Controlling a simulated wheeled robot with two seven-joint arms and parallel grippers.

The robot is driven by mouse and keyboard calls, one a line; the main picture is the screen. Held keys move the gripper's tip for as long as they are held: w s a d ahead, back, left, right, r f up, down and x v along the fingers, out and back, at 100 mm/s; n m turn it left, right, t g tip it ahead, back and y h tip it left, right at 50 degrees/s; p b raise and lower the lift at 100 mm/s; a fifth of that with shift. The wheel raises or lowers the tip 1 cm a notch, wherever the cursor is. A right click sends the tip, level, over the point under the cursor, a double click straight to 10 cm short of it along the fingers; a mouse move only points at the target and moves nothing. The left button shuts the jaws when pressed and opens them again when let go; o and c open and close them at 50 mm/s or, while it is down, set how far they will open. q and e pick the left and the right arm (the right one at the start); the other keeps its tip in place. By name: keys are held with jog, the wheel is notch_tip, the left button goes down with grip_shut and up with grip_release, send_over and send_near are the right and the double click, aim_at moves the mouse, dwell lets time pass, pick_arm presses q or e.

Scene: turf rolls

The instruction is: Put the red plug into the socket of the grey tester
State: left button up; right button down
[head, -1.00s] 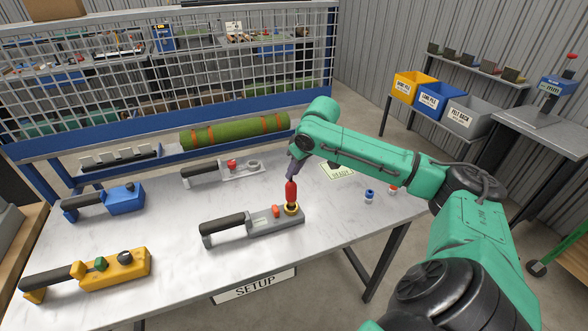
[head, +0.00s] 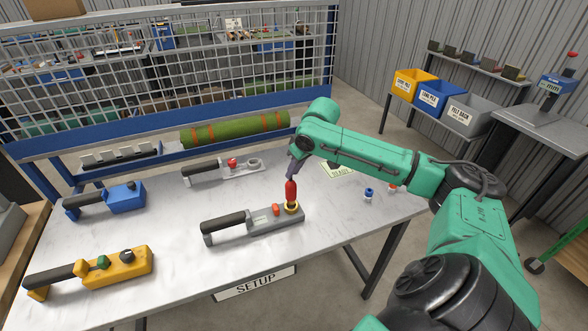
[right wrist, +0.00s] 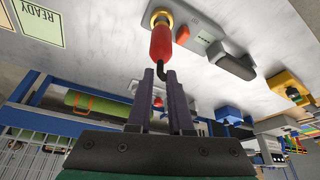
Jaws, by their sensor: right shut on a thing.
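The grey tester (head: 270,224) lies near the middle of the bench, with a black handle, a red button and a brass-ringed socket (head: 292,208) at its right end. The red plug (head: 291,190) stands about upright at the socket, its lower end at the ring. In the right wrist view the plug (right wrist: 161,45) also meets the brass ring (right wrist: 161,19); how deep it sits I cannot tell. My right gripper (right wrist: 163,73) is shut on the plug's black cable end, above its red body. My left gripper is not in view.
A paler grey tester (head: 238,170) lies behind, a blue one (head: 122,197) at left and a yellow one (head: 130,264) at front left. A green roll (head: 235,129) lies along the back. Small blue (head: 369,193) and red pieces stand to the right. The front middle bench is clear.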

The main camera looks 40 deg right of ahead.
aim_at(293, 179)
jog(key=shift+f, duration=1.6)
jog(key=c, duration=0.7)
grip_release()
jog(key=shift+c, duration=0.2)
jog(key=b+v, duration=0.4)
jog(key=v, duration=1)
jog(key=shift+r, duration=0.3)
jog(key=shift+s, duration=0.1)
